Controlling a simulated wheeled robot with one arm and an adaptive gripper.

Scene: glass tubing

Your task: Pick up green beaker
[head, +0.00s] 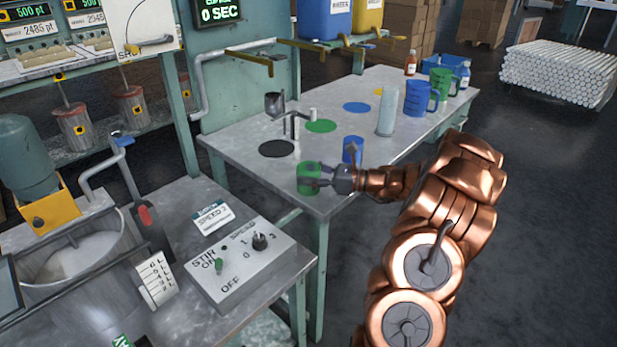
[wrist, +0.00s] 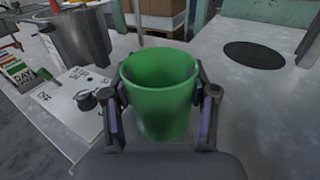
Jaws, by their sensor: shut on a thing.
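The green beaker (head: 309,178) is at the near end of the grey table in the head view. It is upright and looks empty in the wrist view (wrist: 160,92). My gripper (head: 322,178) reaches it from the right, and its fingers close on both sides of the beaker in the wrist view (wrist: 162,110). I cannot tell whether the beaker's base touches the table.
A blue beaker (head: 352,150) stands just behind my gripper. Black (head: 276,149), green (head: 320,126) and blue (head: 357,107) discs mark the table (head: 240,140). A tall clear cylinder (head: 387,110) and blue jug (head: 416,98) stand farther back. The control box (head: 238,270) is at the front left.

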